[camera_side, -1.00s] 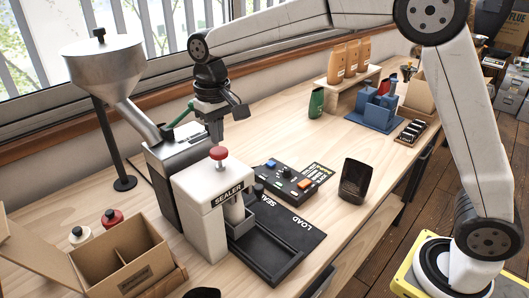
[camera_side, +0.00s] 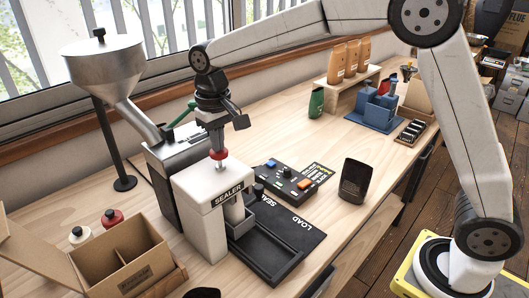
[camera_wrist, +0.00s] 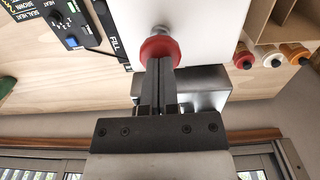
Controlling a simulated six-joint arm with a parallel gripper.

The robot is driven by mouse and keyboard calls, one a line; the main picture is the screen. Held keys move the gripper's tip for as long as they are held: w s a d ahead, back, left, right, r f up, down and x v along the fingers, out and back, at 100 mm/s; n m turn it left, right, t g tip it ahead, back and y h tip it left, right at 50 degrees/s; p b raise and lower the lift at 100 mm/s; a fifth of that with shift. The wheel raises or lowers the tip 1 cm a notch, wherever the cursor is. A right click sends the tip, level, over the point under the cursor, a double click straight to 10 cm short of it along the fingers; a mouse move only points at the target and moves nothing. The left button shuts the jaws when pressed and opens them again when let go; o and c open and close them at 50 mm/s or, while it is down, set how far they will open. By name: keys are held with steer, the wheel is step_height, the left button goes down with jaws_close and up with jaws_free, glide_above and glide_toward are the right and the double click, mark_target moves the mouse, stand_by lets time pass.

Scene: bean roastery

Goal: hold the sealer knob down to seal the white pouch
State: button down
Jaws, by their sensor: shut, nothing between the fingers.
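The white sealer (camera_side: 207,200), labelled SEALER, stands on the bench with its red knob (camera_side: 218,154) on top. My gripper (camera_side: 216,147) is shut and empty, pointing down, with its fingertips at the top of the knob. In the wrist view the closed fingers (camera_wrist: 159,68) overlap the near edge of the red knob (camera_wrist: 159,47); I cannot tell whether they press on it. A short metal stem shows below the knob. I see no white pouch; the space under the sealer head is partly hidden.
A steel hopper (camera_side: 103,65) stands behind left. A cardboard box (camera_side: 125,262) is at the front left. A control box (camera_side: 288,182) and dark pouch (camera_side: 356,181) are to the right. A black tray (camera_side: 270,255) lies before the sealer.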

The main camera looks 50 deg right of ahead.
steer(key=shift+f, duration=1.15)
stand_by(1.2)
steer(key=shift+r, duration=3.1)
steer(key=shift+s+d+f, duration=0.25)
steer(key=shift+d+f, duration=0.15)
steer(key=s+d+f+t, duration=0.1)
steer(key=s+d+f, duration=0.5)
steer(key=s, duration=0.3)
steer(key=s+d+f+t, duration=0.1)
steer(key=s+d+f, duration=0.4)
steer(key=s+f, duration=0.3)
steer(key=shift+s+d+f+t, duration=0.3)
steer(key=shift+s+d, duration=0.05)
steer(key=shift+s, duration=0.85)
